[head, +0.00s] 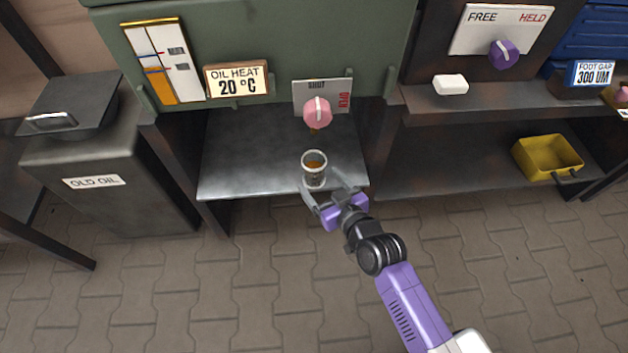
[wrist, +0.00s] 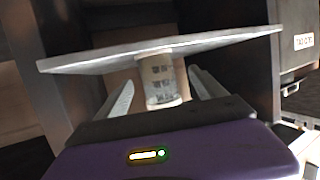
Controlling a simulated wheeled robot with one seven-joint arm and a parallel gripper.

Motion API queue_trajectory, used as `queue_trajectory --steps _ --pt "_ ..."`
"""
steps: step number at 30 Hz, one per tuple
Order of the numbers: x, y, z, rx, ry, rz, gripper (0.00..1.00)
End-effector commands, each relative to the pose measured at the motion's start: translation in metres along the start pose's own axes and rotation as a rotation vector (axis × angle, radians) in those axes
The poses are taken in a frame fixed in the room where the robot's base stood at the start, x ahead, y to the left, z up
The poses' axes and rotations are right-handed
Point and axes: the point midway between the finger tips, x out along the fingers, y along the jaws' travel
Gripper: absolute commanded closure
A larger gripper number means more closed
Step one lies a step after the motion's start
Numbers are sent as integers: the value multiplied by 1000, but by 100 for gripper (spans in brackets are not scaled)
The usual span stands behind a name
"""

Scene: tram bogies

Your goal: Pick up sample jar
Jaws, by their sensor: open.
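The sample jar (head: 314,172) is a small clear jar with a pale rim and some amber-brown content. It stands upright at the front of the grey metal shelf (head: 245,170), below the pink knob (head: 317,112). In the wrist view the jar (wrist: 160,82) sits between the two fingers. My gripper (head: 325,187) is open at the shelf's front edge, with one finger on either side of the jar's near side. I cannot tell whether either finger touches it.
The green tank (head: 250,45) overhangs the shelf, with an "OIL HEAT 20 °C" display (head: 237,79). Left is an "OLD OIL" bin (head: 100,170) with a dark lid. Right are a purple knob (head: 503,53), white block (head: 450,84) and yellow tray (head: 548,157). The paved floor in front is clear.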

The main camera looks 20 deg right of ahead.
Motion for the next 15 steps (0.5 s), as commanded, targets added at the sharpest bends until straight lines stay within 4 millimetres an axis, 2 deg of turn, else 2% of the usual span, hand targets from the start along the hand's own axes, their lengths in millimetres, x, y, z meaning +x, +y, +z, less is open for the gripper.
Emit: queue_trajectory --steps 11,15 --pt "36 2 2 1 2 0 20" --pt "56 4 3 0 3 0 20"
